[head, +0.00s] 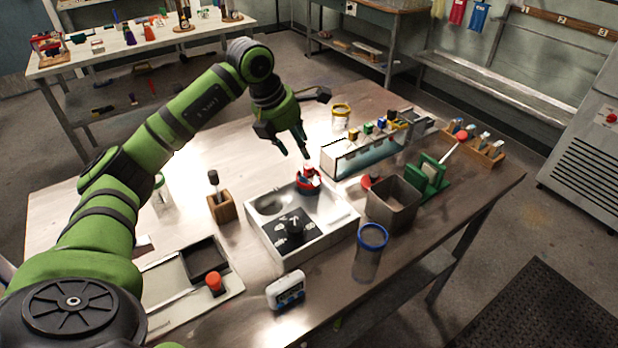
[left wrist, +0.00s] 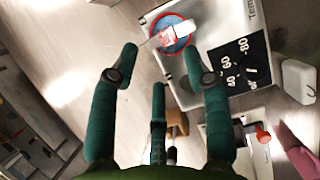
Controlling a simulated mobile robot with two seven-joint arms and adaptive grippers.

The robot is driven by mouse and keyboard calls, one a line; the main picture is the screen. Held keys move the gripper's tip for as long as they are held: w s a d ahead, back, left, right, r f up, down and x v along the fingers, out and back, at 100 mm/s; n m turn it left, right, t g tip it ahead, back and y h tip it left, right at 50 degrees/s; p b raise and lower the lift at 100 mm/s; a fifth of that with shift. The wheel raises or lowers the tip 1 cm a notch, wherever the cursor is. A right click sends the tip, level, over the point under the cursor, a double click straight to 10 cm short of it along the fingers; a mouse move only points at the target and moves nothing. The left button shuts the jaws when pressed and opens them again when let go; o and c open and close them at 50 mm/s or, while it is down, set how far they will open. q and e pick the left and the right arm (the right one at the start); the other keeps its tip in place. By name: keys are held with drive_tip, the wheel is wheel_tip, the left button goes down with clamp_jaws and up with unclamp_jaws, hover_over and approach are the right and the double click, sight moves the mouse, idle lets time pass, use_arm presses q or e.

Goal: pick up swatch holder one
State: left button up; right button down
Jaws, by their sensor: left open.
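My left gripper (head: 292,146) hangs with its fingers spread, open and empty, above the back of the white tray station (head: 302,248). Below its fingertips is a small red-and-blue item (head: 308,181) at the station's back edge. No label showing which thing is swatch holder one can be read. My right gripper is not in view.
A metal bin (head: 393,203), a blue-rimmed jar (head: 370,252) and a green stand (head: 428,178) stand to the right. A white rack (head: 340,163) is behind. A wooden block (head: 222,207), a timer (head: 286,291) and a tray with a black dish (head: 205,256) are left and in front.

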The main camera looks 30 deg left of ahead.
sight(308, 166)
use_arm(q)
drive_tip(key=shift+s+d+f+p, duration=0.2)
drive_tip(key=shift+d+f+p, duration=0.45)
drive_tip(key=shift+f+p, duration=0.35)
drive_tip(key=p+x, duration=0.1)
drive_tip(key=x, duration=0.1)
drive_tip(key=shift+w+a+f+p, duration=0.1)
drive_tip(key=shift+w+f+p, duration=0.2)
drive_tip(key=shift+w+p, duration=0.1)
drive_tip(key=shift+w+f, duration=0.1)
drive_tip(key=shift+f, duration=0.6)
drive_tip(key=shift+w, duration=0.1)
drive_tip(key=shift+c, duration=1.2)
clamp_jaws()
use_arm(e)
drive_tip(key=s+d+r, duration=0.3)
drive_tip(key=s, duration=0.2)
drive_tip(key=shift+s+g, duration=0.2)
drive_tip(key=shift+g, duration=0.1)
